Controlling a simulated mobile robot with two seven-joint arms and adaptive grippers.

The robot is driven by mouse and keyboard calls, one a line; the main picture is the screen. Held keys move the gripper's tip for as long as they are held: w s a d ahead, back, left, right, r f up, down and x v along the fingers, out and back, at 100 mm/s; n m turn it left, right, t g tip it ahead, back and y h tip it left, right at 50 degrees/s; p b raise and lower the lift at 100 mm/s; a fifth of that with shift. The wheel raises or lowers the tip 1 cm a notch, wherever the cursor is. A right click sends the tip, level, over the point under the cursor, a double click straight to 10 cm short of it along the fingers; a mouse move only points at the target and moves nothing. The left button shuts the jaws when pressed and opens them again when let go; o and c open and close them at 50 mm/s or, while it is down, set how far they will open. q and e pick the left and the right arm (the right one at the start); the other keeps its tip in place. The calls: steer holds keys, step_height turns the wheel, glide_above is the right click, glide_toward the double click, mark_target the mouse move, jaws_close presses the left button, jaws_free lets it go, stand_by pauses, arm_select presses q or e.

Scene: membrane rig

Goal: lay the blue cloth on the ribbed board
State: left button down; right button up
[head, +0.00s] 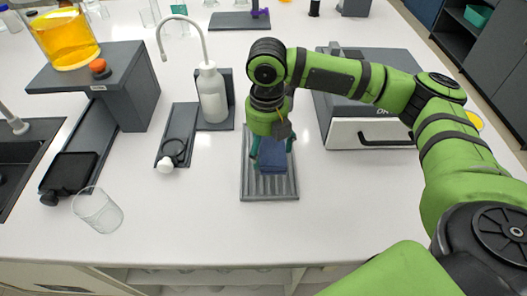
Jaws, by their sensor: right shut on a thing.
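The blue cloth (272,158) is a folded dark blue bundle over the grey ribbed board (270,188). My right gripper (271,150) points down above the board, with its fingers shut on the cloth. The cloth covers the middle of the board, and the ribs show below it. I cannot tell whether the cloth's underside touches the board. The gripper and arm hide the board's far part. My left gripper is not in view.
A drying oven (375,132) stands close to the board's right. A white wash bottle (212,92) and a tray with a black coiled item (174,152) are to the left. A glass beaker (98,210) sits near the front edge. The counter in front of the board is clear.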

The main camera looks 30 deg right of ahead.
mark_target(263, 154)
steer(key=shift+w+a+f, duration=0.1)
steer(key=shift+w+f, duration=0.35)
steer(key=shift+w, duration=0.25)
step_height(263, 154, down, 3)
steer(key=shift+f+p, duration=0.1)
steer(key=shift+p, duration=0.4)
steer(key=shift+f, duration=0.4)
steer(key=o, duration=1)
steer(key=shift+f, duration=0.15)
steer(key=shift+c, duration=0.2)
step_height(263, 154, up, 12)
steer(key=shift+r+b, duration=0.2)
steer(key=shift+b, duration=0.8)
